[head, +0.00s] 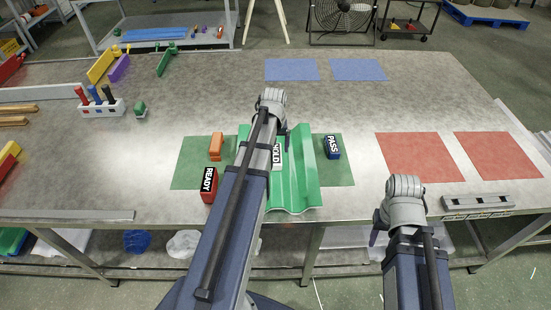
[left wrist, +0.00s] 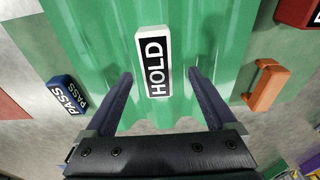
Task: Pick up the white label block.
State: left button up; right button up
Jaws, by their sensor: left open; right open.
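The white label block (head: 277,157), with a black face reading HOLD, lies on the green corrugated sheet (head: 305,180). In the head view my left arm partly covers it. In the left wrist view the block (left wrist: 153,62) shows whole, between and beyond the fingertips of my left gripper (left wrist: 159,74). That gripper is open, with nothing held; the fingers appear apart from the block. My right gripper (head: 378,228) is at the table's front edge, right of the sheet, mostly hidden by its own wrist; it is open.
A blue PASS block (head: 333,147) stands right of the sheet. A red READY block (head: 209,185) and an orange handle-shaped piece (head: 216,146) are on the left. Red mats (head: 420,156) and a grey slotted bar (head: 477,202) lie further right. The table's back middle is mostly clear.

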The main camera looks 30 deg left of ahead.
aim_at(276, 153)
pick_arm(q)
jog(key=f+b, duration=0.2)
jog(key=w+f+b, duration=0.1)
jog(key=f+b, duration=0.1)
jog(key=shift+f, duration=0.4)
grip_shut()
dwell(0.5)
